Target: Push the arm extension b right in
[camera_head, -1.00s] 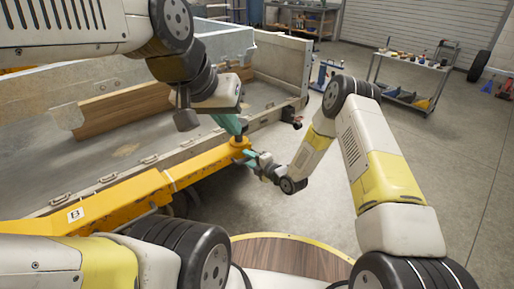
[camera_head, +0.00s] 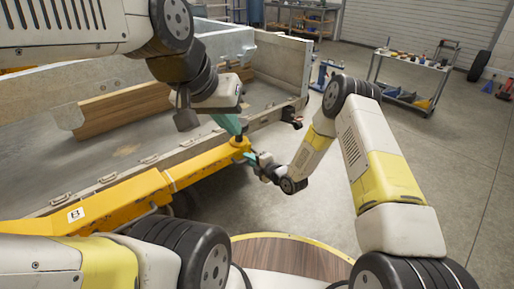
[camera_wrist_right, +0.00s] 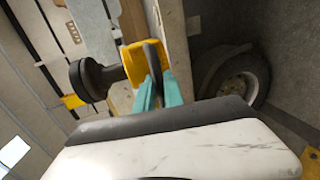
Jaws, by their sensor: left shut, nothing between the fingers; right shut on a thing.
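The arm extension b is the yellow beam (camera_head: 120,198) marked B, along the near side of the trailer. Its outer end (camera_head: 239,143) also shows as a yellow part in the right wrist view (camera_wrist_right: 131,58). My right gripper (camera_head: 250,157) is at this outer end from the right. In the wrist view its teal fingers (camera_wrist_right: 158,92) are shut on the grey, upright part at the yellow end. My left gripper (camera_head: 232,131) is shut and empty, its teal fingers pointing down just above the outer end; whether they touch it is unclear.
The grey trailer bed (camera_head: 120,150) with its raised side wall (camera_head: 282,62) lies behind the beam. A trailer wheel (camera_wrist_right: 238,80) and a black round part (camera_wrist_right: 90,78) show in the wrist view. A tool cart (camera_head: 410,75) stands at the back right. Floor to the right is open.

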